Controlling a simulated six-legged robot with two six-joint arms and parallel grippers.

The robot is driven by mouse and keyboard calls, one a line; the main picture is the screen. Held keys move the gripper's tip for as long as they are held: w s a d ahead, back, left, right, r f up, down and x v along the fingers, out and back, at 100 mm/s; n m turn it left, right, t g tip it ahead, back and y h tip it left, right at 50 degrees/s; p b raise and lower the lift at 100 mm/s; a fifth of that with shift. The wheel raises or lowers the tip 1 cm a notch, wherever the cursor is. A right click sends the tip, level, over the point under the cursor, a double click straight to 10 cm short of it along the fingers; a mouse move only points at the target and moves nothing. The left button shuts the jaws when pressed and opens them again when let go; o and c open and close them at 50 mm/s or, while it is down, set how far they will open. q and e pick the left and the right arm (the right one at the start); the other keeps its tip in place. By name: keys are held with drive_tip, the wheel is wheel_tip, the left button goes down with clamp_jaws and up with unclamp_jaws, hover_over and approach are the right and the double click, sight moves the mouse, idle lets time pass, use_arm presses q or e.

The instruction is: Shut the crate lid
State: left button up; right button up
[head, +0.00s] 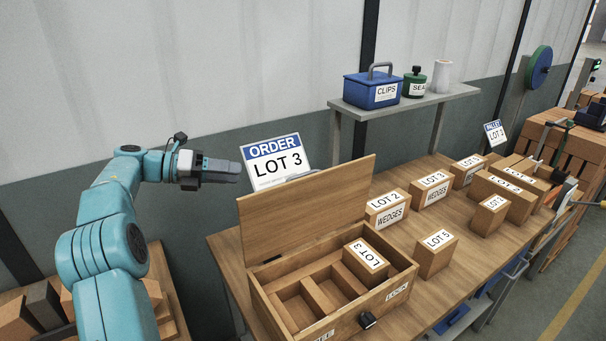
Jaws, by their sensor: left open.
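The wooden crate (398,283) sits at the near left end of the bench. Its lid (306,205) stands open, raised along the back edge and leaning slightly back. A box labelled LOT 3 (366,262) lies in the crate's right part; the other compartments that show look empty. A dark latch (368,320) is on the crate's front. My left gripper (236,172) is open and empty, above and left of the lid's upper left corner, apart from it. My right gripper is not in view.
An ORDER LOT 3 sign (276,160) stands behind the lid, close to my left gripper. Several labelled boxes, such as LOT 5 (436,254), stand right of the crate. A raised shelf (410,104) holds a blue CLIPS box (372,90). The space above the crate is clear.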

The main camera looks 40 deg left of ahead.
sight(297, 176)
use_arm(q)
drive_tip(key=p+x, duration=0.1)
drive_tip(key=x, duration=0.4)
drive_tip(key=p+x, duration=0.1)
drive_tip(key=x, duration=0.4)
drive_tip(key=p+x, duration=0.1)
drive_tip(key=x, duration=0.4)
drive_tip(key=shift+s+d+r, duration=0.2)
drive_tip(key=shift+d+r, duration=0.1)
drive_tip(key=shift+d, duration=0.05)
drive_tip(key=shift+w+d+f, duration=0.2)
drive_tip(key=shift+w+f, duration=0.05)
drive_tip(key=shift+w, duration=0.25)
drive_tip(key=shift+d, duration=0.2)
drive_tip(key=shift+a, duration=0.15)
clamp_jaws()
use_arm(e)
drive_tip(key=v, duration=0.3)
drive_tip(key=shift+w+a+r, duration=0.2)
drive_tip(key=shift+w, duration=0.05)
